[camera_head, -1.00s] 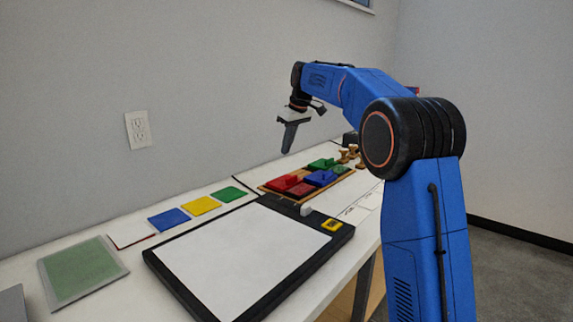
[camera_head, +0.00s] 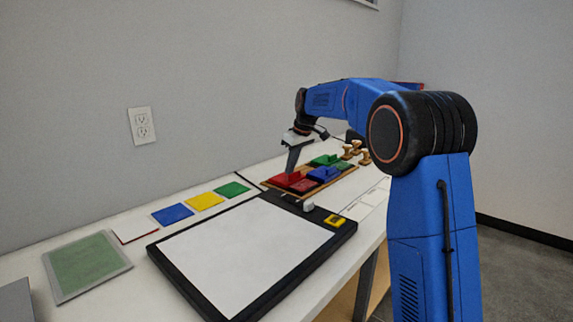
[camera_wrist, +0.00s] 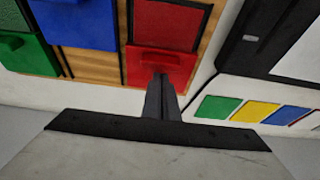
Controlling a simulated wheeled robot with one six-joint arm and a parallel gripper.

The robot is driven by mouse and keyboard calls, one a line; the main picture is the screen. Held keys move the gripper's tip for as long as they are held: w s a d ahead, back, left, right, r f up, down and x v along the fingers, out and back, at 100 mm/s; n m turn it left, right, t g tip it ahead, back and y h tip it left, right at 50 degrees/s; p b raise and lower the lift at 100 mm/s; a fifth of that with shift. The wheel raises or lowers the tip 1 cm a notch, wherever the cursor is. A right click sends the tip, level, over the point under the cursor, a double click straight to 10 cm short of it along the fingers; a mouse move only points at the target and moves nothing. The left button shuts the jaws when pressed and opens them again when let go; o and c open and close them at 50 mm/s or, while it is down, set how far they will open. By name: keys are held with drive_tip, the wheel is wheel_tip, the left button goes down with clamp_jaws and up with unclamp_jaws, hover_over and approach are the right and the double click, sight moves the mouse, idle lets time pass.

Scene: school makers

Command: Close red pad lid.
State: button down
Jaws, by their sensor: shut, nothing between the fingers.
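The red pad (camera_wrist: 170,24) lies uncovered in a wooden tray, a flat dark-red square in the wrist view. Its brighter red lid (camera_wrist: 182,66) lies beside it, towards my gripper, so the lid looks open. The red pieces also show in the head view, with the lid (camera_head: 282,182) at the tray's near left end. My gripper (camera_wrist: 160,78) is shut and empty, pointing down. Its fingertips overlap the lid's raised part in the wrist view; I cannot tell if they touch. In the head view my gripper (camera_head: 290,173) is right at the red lid.
Blue (camera_head: 323,174) and green (camera_head: 325,160) pads share the wooden tray (camera_wrist: 98,66). Wooden stamps (camera_head: 355,147) stand behind it. A black-framed white board (camera_head: 240,255) lies in front. Green, yellow and blue (camera_head: 172,214) cards line the table by the wall.

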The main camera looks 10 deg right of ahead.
drive_tip(key=shift+s+d, duration=0.15)
drive_tip(key=s+d, duration=0.1)
drive_tip(key=s, duration=0.1)
drive_tip(key=s+d, duration=0.3)
drive_tip(key=s, duration=0.1)
drive_tip(key=shift+d, duration=0.2)
drive_tip(key=shift+s+d+f, duration=0.1)
drive_tip(key=shift+s, duration=0.15)
drive_tip(key=shift+d, duration=0.1)
drive_tip(key=v, duration=1.7)
drive_tip(key=s+a+f+m, duration=0.1)
drive_tip(key=s+f+m, duration=0.1)
drive_tip(key=s, duration=0.8)
drive_tip(key=s+f+m, duration=0.1)
drive_tip(key=s+f, duration=0.7)
drive_tip(key=s, duration=0.3)
drive_tip(key=s+f+m+t+h, duration=0.1)
drive_tip(key=s+f+m, duration=0.1)
drive_tip(key=s+f, duration=0.6)
drive_tip(key=s+f+m+h, duration=0.1)
drive_tip(key=s+f+m, duration=0.1)
drive_tip(key=s+f, duration=0.6)
drive_tip(key=s, duration=0.7)
drive_tip(key=shift+a+f+t, duration=0.35)
drive_tip(key=shift+f+t, duration=0.05)
